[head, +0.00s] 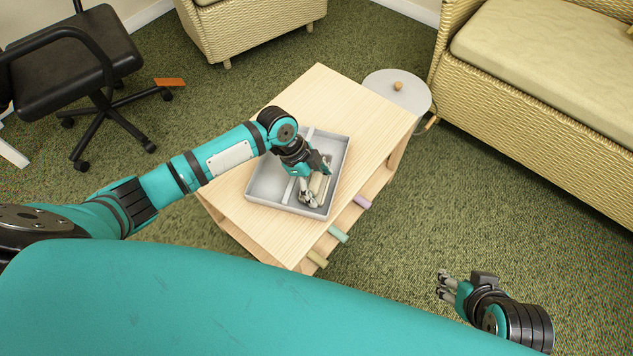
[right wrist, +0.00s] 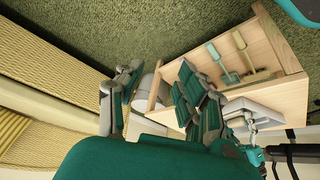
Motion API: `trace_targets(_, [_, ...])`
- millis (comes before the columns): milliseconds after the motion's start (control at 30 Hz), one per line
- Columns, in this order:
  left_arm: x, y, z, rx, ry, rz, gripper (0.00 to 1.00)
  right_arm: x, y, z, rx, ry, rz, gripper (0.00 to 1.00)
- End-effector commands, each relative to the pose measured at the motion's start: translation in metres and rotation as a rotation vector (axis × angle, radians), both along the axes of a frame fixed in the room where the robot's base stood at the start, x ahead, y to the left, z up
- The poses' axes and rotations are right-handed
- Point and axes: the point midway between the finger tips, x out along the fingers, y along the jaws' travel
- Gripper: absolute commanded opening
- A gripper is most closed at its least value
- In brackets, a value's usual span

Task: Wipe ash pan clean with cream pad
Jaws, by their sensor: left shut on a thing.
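The ash pan, a grey tray (head: 268,184) with low walls and a divider, sits on the pale wooden table. My left gripper (head: 314,190) reaches down into the right part of the pan, shut on the cream pad (head: 318,183). The fingers partly hide the pad, and I cannot tell whether it touches the pan floor. My right gripper (head: 446,286) is off to the lower right, over the carpet and away from the table. Its fingers stand apart and empty in the right wrist view (right wrist: 160,98).
The wooden table (head: 320,90) has bare top around the pan. Olive (head: 317,259), teal (head: 338,234) and lilac (head: 361,201) handles stick out below its top. A round side table (head: 385,82), wicker sofa (head: 545,95) and black office chair (head: 75,60) stand around. Carpet at right is clear.

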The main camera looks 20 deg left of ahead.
Motion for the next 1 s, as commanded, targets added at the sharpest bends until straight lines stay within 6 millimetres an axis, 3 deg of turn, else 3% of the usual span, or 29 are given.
trace_targets(1000, [0.0,0.0,-0.005,0.0,0.0,0.0,0.51,0.015,0.005,0.005,0.016,-0.072,0.007,0.38])
